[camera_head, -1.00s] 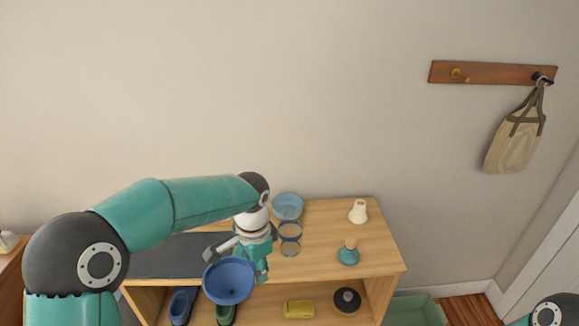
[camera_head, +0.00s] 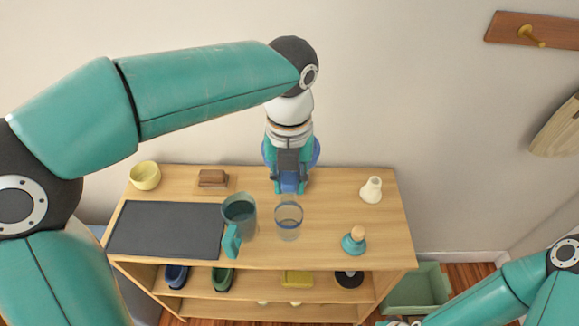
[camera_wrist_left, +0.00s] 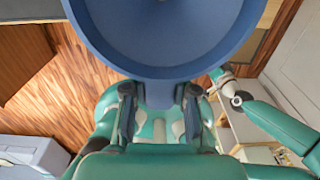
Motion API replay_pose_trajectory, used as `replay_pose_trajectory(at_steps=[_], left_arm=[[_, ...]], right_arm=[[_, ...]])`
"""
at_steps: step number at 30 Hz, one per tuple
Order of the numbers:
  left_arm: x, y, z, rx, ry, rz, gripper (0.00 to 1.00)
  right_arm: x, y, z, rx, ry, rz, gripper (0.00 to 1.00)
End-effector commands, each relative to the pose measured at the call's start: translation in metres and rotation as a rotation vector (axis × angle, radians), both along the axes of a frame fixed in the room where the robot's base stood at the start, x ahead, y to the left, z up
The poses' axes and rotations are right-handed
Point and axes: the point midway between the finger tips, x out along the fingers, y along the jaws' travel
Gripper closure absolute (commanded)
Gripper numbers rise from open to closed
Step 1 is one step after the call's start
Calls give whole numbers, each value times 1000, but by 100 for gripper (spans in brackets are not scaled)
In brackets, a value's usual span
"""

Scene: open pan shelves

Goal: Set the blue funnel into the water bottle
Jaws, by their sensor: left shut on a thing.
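The blue funnel (camera_head: 317,151) is mostly hidden behind my left gripper (camera_head: 290,188) in the head view. Its wide blue cone (camera_wrist_left: 165,55) fills the top of the left wrist view. My left gripper is shut on the funnel, over the back of the shelf top. The clear, blue-rimmed open vessel that I take for the water bottle (camera_head: 289,222) stands upright, just in front of this gripper in the picture. The funnel appears apart from it; the spout is not clear. My right arm is at the lower right, with its fingers out of sight.
A white vase (camera_head: 371,190) and teal stoppered flask (camera_head: 354,244) are right. A green crate (camera_head: 416,290) stands beside the shelf.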

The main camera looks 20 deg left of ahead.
Motion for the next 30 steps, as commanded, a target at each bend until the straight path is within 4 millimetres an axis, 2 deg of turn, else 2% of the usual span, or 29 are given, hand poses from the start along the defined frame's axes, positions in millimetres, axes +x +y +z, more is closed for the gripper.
replay_pose_trajectory(at_steps=[13, 30], left_arm=[[-2, 4, 1, 2, 1, 11, 100], [-2, 4, -39, 3, 2, 11, 100]], right_arm=[[0, 0, 5, 0, 0, 0, 42], [0, 0, -22, 0, 0, 0, 42]])
